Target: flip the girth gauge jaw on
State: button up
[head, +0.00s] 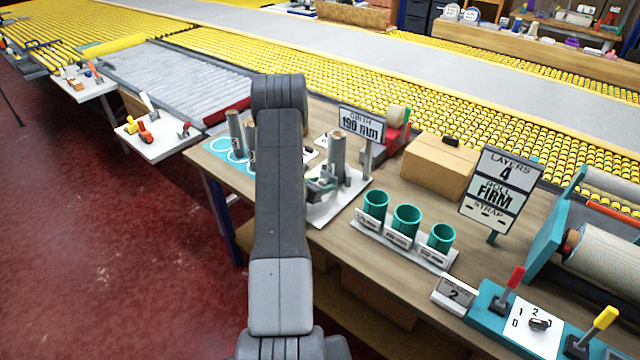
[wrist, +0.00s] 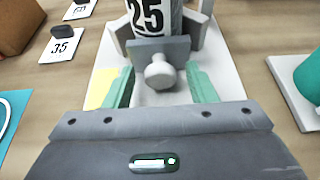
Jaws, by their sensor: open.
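The girth gauge stands on a white base plate (head: 322,213) on the bench, with a grey upright roll (head: 338,150) and a sign (head: 362,127) reading "GIRTH 190 mm". In the wrist view the roll (wrist: 150,15) is marked 25. A grey jaw plate (wrist: 178,47) stands in front of it, with a pale round knob (wrist: 160,73) facing me. My gripper (wrist: 160,82) is open, its teal fingers on either side of the knob with gaps to both. In the head view my gripper (head: 321,188) is small and partly hidden by my arm.
Teal cups (head: 406,217) stand in a rack to the right. A cardboard box (head: 440,165) is behind them. Upright grey rolls (head: 235,125) stand on blue-ringed spots at left. A card marked 35 (wrist: 62,47) lies left of the gauge.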

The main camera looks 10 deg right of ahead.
jog(key=shift+c, duration=0.2)
grip_shut()
jog(key=shift+s+a+f+b, duration=0.2)
jog(key=shift+a+b, duration=0.15)
jog(key=shift+b, duration=0.15)
jog(key=s+a+b, duration=0.1)
jog(key=a+b, duration=0.1)
jog(key=s+a+b, duration=0.2)
jog(key=shift+s+a+r, duration=0.15)
jog(key=shift+s+a, duration=0.05)
jog(key=shift+s, duration=0.05)
jog(key=shift+o, duration=0.2)
grip_release()
jog(key=shift+s+a, duration=0.1)
jog(key=shift+a, duration=0.05)
jog(key=shift+a+r, duration=0.1)
